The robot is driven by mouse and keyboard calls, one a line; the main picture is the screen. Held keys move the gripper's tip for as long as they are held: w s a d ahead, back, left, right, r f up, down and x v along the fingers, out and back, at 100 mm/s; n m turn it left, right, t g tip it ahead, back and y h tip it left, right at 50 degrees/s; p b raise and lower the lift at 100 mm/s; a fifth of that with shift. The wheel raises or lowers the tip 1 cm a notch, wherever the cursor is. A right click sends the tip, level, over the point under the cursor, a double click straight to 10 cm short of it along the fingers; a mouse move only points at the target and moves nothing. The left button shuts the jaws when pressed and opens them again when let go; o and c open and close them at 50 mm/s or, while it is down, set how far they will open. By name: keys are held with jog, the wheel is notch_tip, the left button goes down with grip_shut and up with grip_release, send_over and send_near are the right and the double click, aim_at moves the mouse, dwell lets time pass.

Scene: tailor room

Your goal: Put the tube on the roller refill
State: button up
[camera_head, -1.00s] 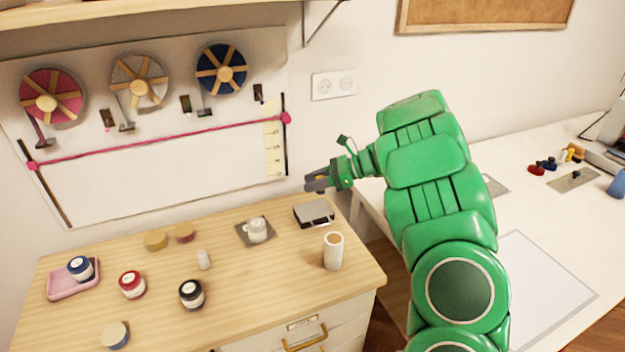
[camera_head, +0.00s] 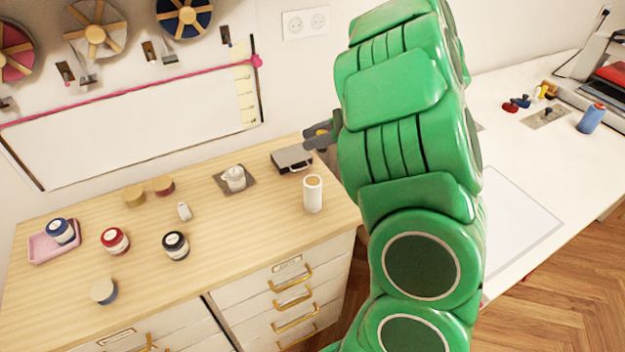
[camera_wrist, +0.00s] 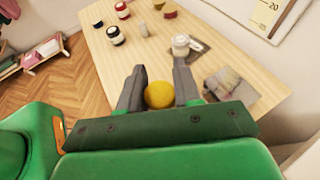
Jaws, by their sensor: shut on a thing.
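My gripper (camera_head: 320,135) is near the back right corner of the wooden counter, by the grey box, partly hidden by my arm. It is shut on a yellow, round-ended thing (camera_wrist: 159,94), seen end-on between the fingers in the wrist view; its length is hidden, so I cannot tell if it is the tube. A white cylinder with a tan top (camera_head: 313,196), which looks like the roller refill, stands upright near the counter's right edge, below my gripper in the head view. A small white cylinder (camera_head: 184,211) is at the counter's middle.
A grey box (camera_head: 292,159) and a white pot (camera_head: 234,179) on a dark square are at the back. Red (camera_head: 115,241) and black (camera_head: 175,246) jars stand left. A pink tray (camera_head: 42,248) holds a blue jar (camera_head: 60,231).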

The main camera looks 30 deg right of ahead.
jog(key=s+a+r+m+t, duration=0.1)
jog(key=s+a+r, duration=0.2)
jog(key=s, duration=0.5)
jog(key=s+a+r, duration=0.3)
jog(key=s+a, duration=0.1)
jog(key=s, duration=0.4)
send_over(306, 180)
jog(key=s, duration=0.2)
jog(key=shift+h, duration=0.3)
jog(key=f, duration=0.8)
jog(key=shift+w+a+f, duration=0.15)
jog(key=shift+w+a, duration=0.05)
jog(key=shift+a, duration=0.05)
jog(key=shift+w+d+f, duration=0.2)
jog(key=shift+w+f, duration=0.55)
jog(key=shift+f, duration=1.6)
jog(key=shift+f, duration=0.1)
jog(key=o, duration=1)
jog(key=shift+o, duration=0.2)
